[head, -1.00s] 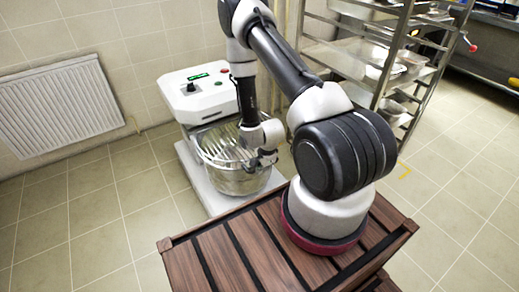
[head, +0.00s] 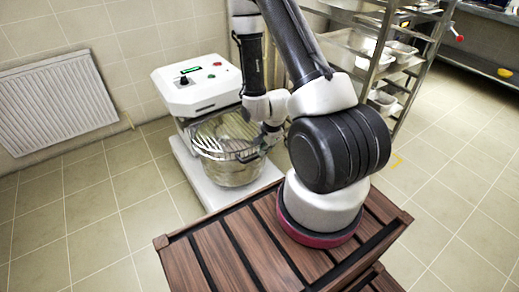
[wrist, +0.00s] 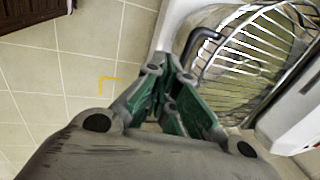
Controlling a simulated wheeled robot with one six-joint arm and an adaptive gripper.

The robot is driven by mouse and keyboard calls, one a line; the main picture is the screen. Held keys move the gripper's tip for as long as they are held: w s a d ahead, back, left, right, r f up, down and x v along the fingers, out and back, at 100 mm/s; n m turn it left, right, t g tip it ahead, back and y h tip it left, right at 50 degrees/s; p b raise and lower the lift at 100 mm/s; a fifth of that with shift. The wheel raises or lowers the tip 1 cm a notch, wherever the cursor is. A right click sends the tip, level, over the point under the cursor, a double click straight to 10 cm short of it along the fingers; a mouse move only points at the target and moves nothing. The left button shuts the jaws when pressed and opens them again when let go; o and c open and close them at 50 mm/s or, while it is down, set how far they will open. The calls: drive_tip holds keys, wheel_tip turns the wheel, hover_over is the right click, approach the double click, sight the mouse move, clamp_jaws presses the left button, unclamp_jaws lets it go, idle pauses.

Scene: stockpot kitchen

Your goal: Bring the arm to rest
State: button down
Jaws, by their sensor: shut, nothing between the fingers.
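My gripper (head: 270,139) is at the right side of the steel pot (head: 236,172), close to its rim, with its tips partly hidden by my own arm. In the wrist view my gripper's green-padded fingers (wrist: 172,80) are drawn together with nothing between them. The pot stands upright and a wire guard (head: 224,137) covers its top. In the wrist view the guard (wrist: 262,62) and a dark curved handle (wrist: 203,42) lie just right of the fingers. I cannot tell whether the fingers touch the pot.
A white machine with a control panel (head: 196,84) stands behind the pot, on a pale base (head: 194,181). A metal rack (head: 413,62) with trays is at the back right. A radiator (head: 55,100) hangs on the left wall. The tiled floor (head: 95,220) at left is clear.

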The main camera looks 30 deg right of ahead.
drive_tip(key=s+r+n+g, duration=0.5)
drive_tip(key=s+n, duration=0.3)
drive_tip(key=s, duration=0.2)
drive_tip(key=s+a+r+n+t, duration=0.1)
drive_tip(key=s+r+n+t, duration=0.1)
drive_tip(key=r, duration=1.1)
drive_tip(key=s+a+r+n+t, duration=0.1)
drive_tip(key=r+n, duration=0.3)
drive_tip(key=r, duration=0.8)
drive_tip(key=s+a+r+n+t, duration=0.2)
drive_tip(key=s+r+n+t, duration=0.1)
drive_tip(key=r, duration=1)
drive_tip(key=shift+s+r+n+t, duration=0.3)
drive_tip(key=shift+s, duration=0.25)
drive_tip(key=c, duration=2.2)
unclamp_jaws()
